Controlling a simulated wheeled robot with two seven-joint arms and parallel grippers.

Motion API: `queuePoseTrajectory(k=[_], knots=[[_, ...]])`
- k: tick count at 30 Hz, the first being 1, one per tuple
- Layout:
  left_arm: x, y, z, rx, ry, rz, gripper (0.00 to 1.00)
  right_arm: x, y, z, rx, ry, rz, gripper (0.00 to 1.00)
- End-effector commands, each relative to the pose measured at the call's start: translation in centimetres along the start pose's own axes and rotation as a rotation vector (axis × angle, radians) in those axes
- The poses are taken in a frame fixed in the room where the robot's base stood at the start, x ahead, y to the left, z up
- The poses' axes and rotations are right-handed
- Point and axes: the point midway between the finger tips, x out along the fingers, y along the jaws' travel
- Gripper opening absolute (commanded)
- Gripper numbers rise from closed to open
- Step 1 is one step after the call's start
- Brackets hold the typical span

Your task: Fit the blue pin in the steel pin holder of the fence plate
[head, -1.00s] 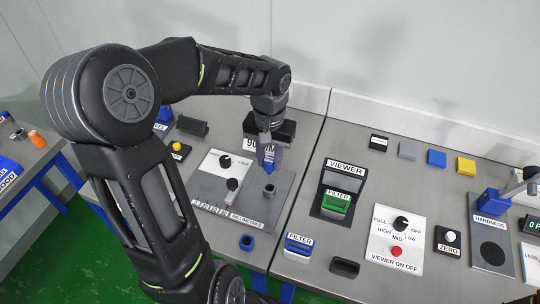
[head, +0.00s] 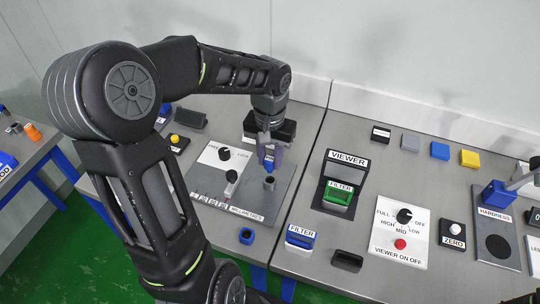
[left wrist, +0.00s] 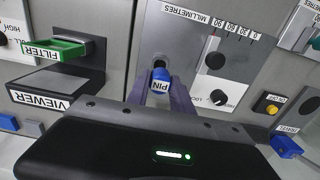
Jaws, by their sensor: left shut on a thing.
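My left gripper (head: 269,163) is shut on the blue pin (head: 269,157), over the fence plate (head: 250,197). The steel pin holder (head: 268,184) is a short grey cylinder with a dark top opening, standing on the plate just in front of the gripper. In the left wrist view the pin (left wrist: 161,86), labelled PIN, sits between both fingers of the gripper (left wrist: 164,92). The holder's dark opening (left wrist: 160,61) shows just beyond the pin. The pin appears above and beside the holder, not in it; the exact gap is hard to tell.
A white dial panel (head: 222,158) and a millimetre scale (head: 228,207) lie left of the holder. A blue ring-shaped part (head: 247,236) stands in front of the plate. The viewer (head: 347,178) with its green filter stands to the right.

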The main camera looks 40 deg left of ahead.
Motion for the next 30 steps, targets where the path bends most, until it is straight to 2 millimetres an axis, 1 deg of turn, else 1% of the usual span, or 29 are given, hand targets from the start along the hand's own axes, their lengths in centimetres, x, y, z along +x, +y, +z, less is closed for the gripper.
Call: queuePoseTrajectory(k=[1, 3, 9, 30], knots=[[0.9, 0.0, 0.0, 0.001, 0.0, 0.0, 0.0, 0.8, 0.2, 0.0, -0.001, 0.001, -0.001, 0.5], [1.5, 0.0, 0.0, 0.001, 0.0, 0.0, 0.0, 1.2, 0.3, -0.1, -0.002, 0.002, -0.003, 0.5], [2.5, 0.0, 0.0, 0.001, 0.001, 0.0, 0.0, 1.9, 0.5, -0.2, -0.004, 0.005, -0.007, 0.5], [2.7, 0.0, 0.0, 0.001, 0.001, 0.0, 0.0, 2.0, 0.5, -0.2, -0.005, 0.006, -0.007, 0.5]])
